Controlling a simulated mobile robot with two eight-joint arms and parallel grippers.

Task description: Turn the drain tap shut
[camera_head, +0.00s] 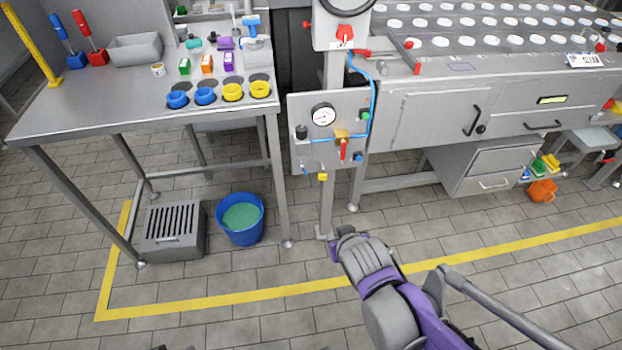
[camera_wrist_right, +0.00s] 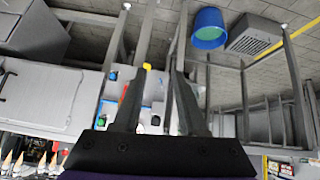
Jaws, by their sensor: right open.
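The tap that best fits the drain tap is a red lever (camera_head: 343,150) on a brass body (camera_head: 342,134), low on the grey gauge panel (camera_head: 300,108). The lever hangs roughly straight down. In the right wrist view, which looks upside down, the red lever (camera_wrist_right: 123,92) shows partly, beside the left-hand finger. My right gripper (camera_wrist_right: 159,68) is open and empty, its fingers pointing towards the panel and apart from the lever. In the head view my right forearm ends below the panel, and its fingers are hidden. My left gripper is not in view.
A round gauge (camera_head: 323,115), a green knob (camera_head: 365,115), a blue knob (camera_head: 358,157) and a blue hose (camera_head: 372,87) crowd the lever. A yellow piece (camera_head: 322,177) hangs below the panel. A blue bucket (camera_head: 240,220) stands left.

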